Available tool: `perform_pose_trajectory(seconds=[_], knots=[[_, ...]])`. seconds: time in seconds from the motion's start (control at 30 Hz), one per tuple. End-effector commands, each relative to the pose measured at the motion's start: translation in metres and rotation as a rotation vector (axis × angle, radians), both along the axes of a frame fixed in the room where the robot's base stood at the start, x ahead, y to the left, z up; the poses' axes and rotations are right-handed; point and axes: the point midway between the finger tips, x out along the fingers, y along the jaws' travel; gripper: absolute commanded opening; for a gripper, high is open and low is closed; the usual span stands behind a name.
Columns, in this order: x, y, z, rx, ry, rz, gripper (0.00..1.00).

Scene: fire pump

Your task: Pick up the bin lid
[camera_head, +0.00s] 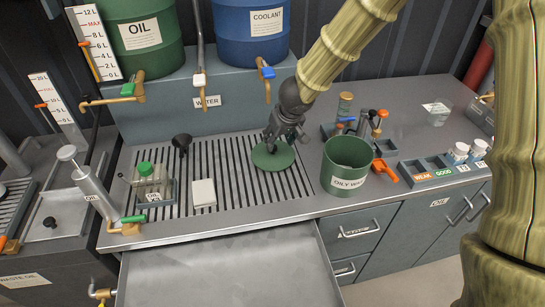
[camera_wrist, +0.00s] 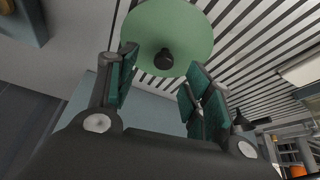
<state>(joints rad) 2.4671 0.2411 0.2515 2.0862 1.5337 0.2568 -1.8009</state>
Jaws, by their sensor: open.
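The bin lid (camera_head: 270,163) is a flat green disc lying on the slatted grate of the counter in the head view. In the wrist view the lid (camera_wrist: 185,22) fills the top middle, with a small black knob (camera_wrist: 163,59) on it. My gripper (camera_head: 280,142) is over the lid and hides part of it, including the knob, in the head view. In the wrist view the two fingers of my gripper (camera_wrist: 158,70) are apart, and the knob appears between their tips. I cannot tell how far the fingertips are above the lid.
The open green bin (camera_head: 348,165), labelled as oily waste, stands right of the lid. A white block (camera_head: 203,194) and a green-capped container (camera_head: 152,182) are on the grate to the left. A tool holder (camera_head: 365,125) stands behind the bin. Taps (camera_head: 267,72) hang above the grate.

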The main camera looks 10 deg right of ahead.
Motion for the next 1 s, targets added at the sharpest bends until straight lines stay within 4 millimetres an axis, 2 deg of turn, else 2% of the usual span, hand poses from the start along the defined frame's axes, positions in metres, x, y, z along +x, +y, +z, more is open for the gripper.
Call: perform_pose_trajectory(seconds=[0.03, 0.27, 0.6, 0.87, 1.0], knots=[[0.003, 0.001, -0.007, 0.000, 0.000, 0.000, 0.51], [0.008, 0.004, -0.017, 0.000, -0.001, 0.000, 0.51], [0.027, 0.012, -0.053, 0.000, -0.001, 0.001, 0.51], [0.028, 0.012, -0.054, 0.000, -0.002, 0.000, 0.51], [0.028, 0.012, -0.054, 0.000, -0.002, 0.000, 0.29]])
